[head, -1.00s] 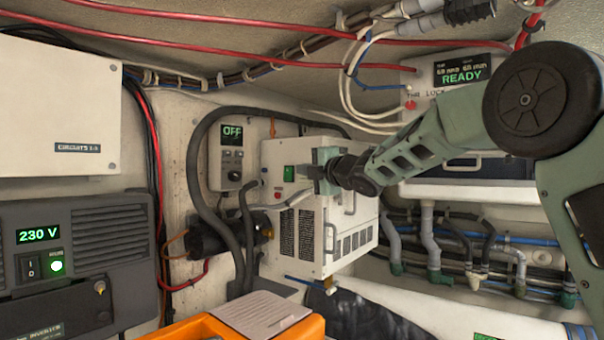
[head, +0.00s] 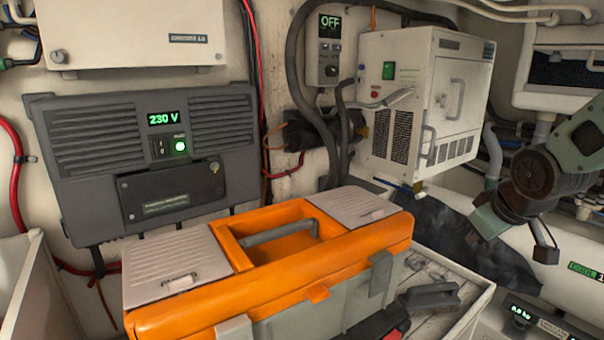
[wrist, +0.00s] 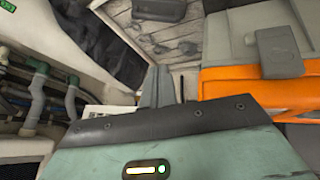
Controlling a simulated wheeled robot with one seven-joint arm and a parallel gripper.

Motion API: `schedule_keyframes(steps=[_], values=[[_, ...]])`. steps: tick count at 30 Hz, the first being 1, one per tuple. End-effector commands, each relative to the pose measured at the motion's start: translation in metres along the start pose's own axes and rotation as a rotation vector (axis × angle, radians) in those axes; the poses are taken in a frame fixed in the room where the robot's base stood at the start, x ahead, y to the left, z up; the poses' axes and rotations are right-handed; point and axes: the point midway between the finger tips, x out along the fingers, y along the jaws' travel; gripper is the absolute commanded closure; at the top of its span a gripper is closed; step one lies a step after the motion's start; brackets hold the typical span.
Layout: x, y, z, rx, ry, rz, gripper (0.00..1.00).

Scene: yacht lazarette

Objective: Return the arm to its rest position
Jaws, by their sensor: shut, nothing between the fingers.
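My arm comes in from the right edge of the head view.
An orange toolbox (head: 300,270) stands on a wooden-topped surface (head: 462,281), left of my gripper. The white unit (head: 400,110) hangs on the back wall beside the OFF panel (head: 329,45). A dark 230 V box (head: 110,150) is at left. Pipes (wrist: 35,100) run along the wall.

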Motion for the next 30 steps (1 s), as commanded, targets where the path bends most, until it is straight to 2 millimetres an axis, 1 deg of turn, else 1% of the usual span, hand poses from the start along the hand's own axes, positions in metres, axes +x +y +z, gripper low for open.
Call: schedule_keyframes(steps=[1, 3, 9, 11, 12, 14, 15, 17, 18, 21, 24, 25, 27, 30], values=[[-0.003, -0.011, 0.026, 0.072, -0.063, -0.024, 1.00], [-0.006, -0.025, 0.058, 0.166, -0.144, -0.051, 1.00], [-0.025, -0.065, 0.137, 0.405, -0.359, -0.104, 1.00], [-0.021, -0.095, 0.132, 0.328, -0.362, -0.145, 1.00], [-0.022, -0.114, 0.131, 0.277, -0.368, -0.171, 1.00], [-0.026, -0.142, 0.132, 0.202, -0.382, -0.208, 1.00], [-0.029, -0.161, 0.134, 0.151, -0.391, -0.232, 1.00], [-0.035, -0.188, 0.139, 0.071, -0.404, -0.266, 1.00], [-0.040, -0.205, 0.143, 0.018, -0.415, -0.288, 1.00], [-0.053, -0.244, 0.158, -0.110, -0.437, -0.332, 1.00], [-0.065, -0.269, 0.172, -0.204, -0.455, -0.360, 1.00], [-0.068, -0.273, 0.174, -0.222, -0.459, -0.365, 1.00], [-0.072, -0.279, 0.179, -0.249, -0.464, -0.372, 1.00], [-0.074, -0.281, 0.180, -0.259, -0.467, -0.375, 1.00]])
